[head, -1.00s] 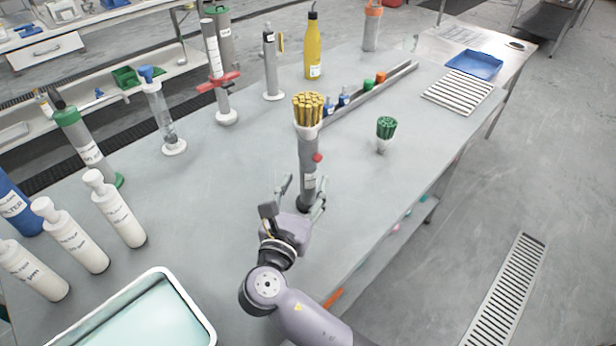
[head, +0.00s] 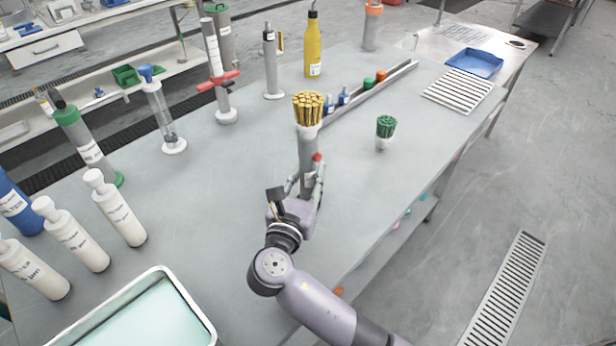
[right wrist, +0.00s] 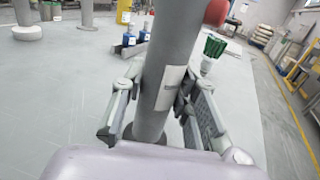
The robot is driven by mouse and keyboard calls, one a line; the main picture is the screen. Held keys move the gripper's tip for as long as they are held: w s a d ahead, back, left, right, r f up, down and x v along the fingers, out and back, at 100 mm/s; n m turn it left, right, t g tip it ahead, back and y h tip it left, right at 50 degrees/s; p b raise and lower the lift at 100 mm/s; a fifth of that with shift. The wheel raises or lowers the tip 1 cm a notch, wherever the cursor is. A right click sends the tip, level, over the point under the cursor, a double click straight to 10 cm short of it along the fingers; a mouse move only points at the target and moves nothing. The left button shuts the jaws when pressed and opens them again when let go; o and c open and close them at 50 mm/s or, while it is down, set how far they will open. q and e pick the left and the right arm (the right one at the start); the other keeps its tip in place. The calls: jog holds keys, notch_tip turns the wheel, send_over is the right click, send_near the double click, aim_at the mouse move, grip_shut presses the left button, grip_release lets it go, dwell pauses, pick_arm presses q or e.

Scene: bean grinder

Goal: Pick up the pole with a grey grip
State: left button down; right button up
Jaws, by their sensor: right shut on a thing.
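The grey pole (head: 308,148) stands upright on the table, with a white collar, a bundle of yellow rods (head: 308,108) at its top and a small red knob (head: 317,157) on its side. My right gripper (head: 306,188) is around its lower part, a finger on each side, shut on it. In the right wrist view the pole (right wrist: 172,60) passes between the fingers of the gripper (right wrist: 163,95), and its white label shows. The fingers hide part of its lower end in the head view. My left gripper is not in view.
A holder of green rods (head: 386,130) stands to the right. A long rail (head: 385,85) with small coloured caps lies behind. White bottles (head: 113,208) and a tray (head: 190,308) are at the left front. A yellow bottle (head: 313,45) stands farther back.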

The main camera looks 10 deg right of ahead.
grip_shut()
jog(key=shift+r, duration=0.15)
